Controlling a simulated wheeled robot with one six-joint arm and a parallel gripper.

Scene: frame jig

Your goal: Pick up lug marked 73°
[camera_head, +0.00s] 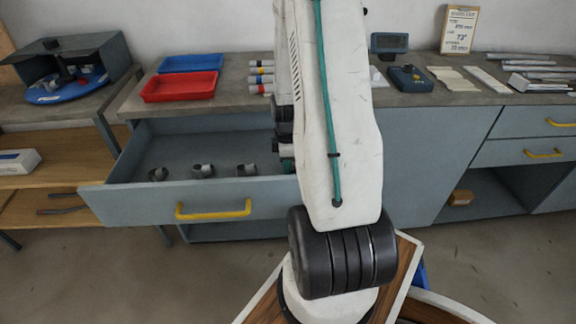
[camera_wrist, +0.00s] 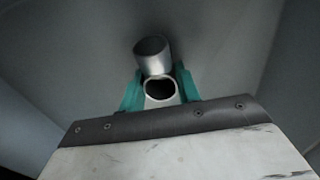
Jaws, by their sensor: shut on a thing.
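In the wrist view my gripper (camera_wrist: 160,88) has its teal fingers shut on a short metal tube lug (camera_wrist: 161,97), its open end showing dark. Another lug (camera_wrist: 152,57) lies just beyond it, close to or touching it in the picture. In the head view several lugs show in the open drawer: a left one (camera_head: 158,174), a middle one (camera_head: 203,171) and a right one (camera_head: 246,170). My arm hides most of the gripper there, at the drawer's right end. No angle marks on the lugs are readable.
The open grey drawer (camera_head: 126,203) has walls around the lugs and a yellow handle (camera_head: 213,209). On the bench stand a red tray (camera_head: 180,87), a blue tray (camera_head: 191,63), a dark blue device (camera_head: 409,78) and a card (camera_head: 458,30) reading 73°.

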